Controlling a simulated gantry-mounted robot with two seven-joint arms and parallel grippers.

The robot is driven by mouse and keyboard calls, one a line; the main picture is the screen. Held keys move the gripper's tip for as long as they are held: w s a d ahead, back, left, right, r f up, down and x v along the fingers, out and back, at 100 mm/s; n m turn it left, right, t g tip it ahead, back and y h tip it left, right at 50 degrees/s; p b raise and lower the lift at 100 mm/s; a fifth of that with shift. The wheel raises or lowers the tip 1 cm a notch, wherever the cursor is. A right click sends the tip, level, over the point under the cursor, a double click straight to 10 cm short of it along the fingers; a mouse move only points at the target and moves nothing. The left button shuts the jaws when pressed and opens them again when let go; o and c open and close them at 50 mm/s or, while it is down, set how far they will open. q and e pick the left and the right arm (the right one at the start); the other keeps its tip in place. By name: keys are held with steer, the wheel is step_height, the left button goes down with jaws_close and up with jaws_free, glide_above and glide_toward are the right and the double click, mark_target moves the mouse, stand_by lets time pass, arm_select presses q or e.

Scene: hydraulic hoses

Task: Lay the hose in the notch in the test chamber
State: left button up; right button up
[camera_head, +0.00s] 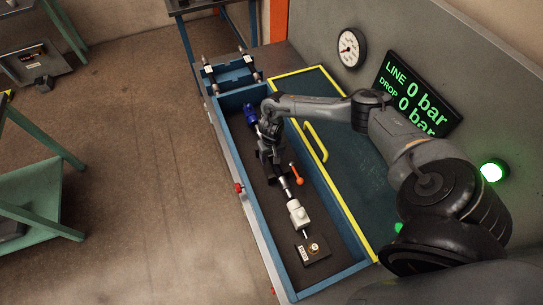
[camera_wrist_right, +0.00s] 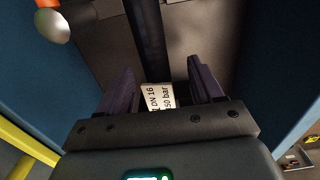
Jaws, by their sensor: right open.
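The test chamber (camera_head: 345,228) is a long blue-walled trough with a dark floor. My right gripper (camera_head: 271,155) is inside it, pointing down, open. In the right wrist view, the open fingers (camera_wrist_right: 160,70) stand on either side of a dark, straight hose (camera_wrist_right: 148,35) with a white label (camera_wrist_right: 158,97) reading DN 16 and 50 bar. I cannot tell whether the fingers touch it. A notch cannot be made out clearly. My left gripper is not in view.
A blue fitting (camera_head: 250,114), an orange-handled lever (camera_head: 296,173), a white block (camera_head: 298,212) and a dark block with a brass fitting (camera_head: 314,248) lie along the chamber. The yellow-edged lid (camera_head: 345,165) lies to its right. A blue rack (camera_head: 231,75) stands beyond the far end.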

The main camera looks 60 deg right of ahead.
mark_target(271, 157)
steer(key=shift+r, duration=0.15)
step_height(271, 157, up, 13)
steer(key=p, duration=0.1)
stand_by(0.4)
stand_by(0.4)
